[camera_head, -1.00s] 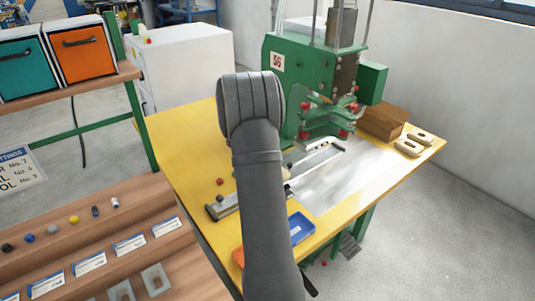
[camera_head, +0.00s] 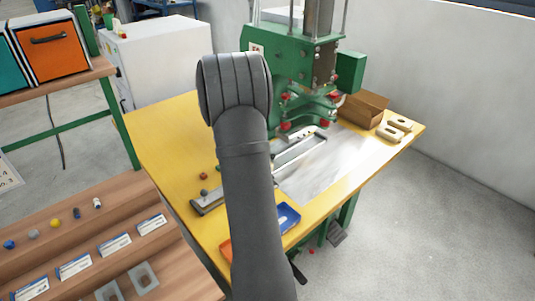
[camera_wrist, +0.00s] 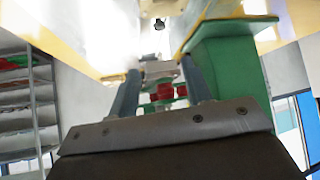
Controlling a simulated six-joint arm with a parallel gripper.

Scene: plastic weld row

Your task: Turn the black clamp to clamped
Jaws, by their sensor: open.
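The metal fixture (camera_head: 207,205) lies on the yellow table in the head view, partly behind my arm. A small dark knob (camera_head: 204,192) sits at its left end, with a small red knob (camera_head: 203,175) behind it. I cannot tell for sure which part is the black clamp. A small black piece (camera_wrist: 159,24) shows at the top of the wrist view, beyond the fingertips. My gripper (camera_wrist: 160,66) is open, with its two fingers apart and nothing seen held between them. My arm hides the gripper in the head view.
A green press (camera_head: 297,68) with red knobs stands at the back of the yellow table (camera_head: 160,140). A blue tray (camera_head: 289,217) lies near the front edge. A wooden box (camera_head: 364,108) stands at the right. A wooden shelf (camera_head: 60,205) with labels is at the lower left.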

